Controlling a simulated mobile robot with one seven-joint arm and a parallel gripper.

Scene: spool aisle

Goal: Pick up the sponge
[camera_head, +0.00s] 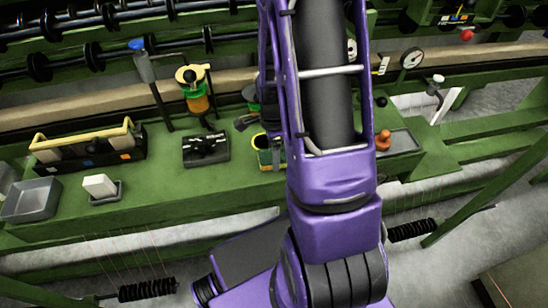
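A small white block (97,185) rests in a shallow dark grey dish (107,199) on the left part of the green bench. It looks most like the sponge, but at this size I cannot tell its material. It stands apart from my arm, which rises through the middle of the picture. My gripper is not in view, so its state and anything in it are hidden. My arm covers part of the bench right of centre.
A black tray (206,150), a yellow-rimmed green container (268,152) and an orange-and-green bottle (194,95) stand farther right. Green bench surface (160,185) is clear right of the dish.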

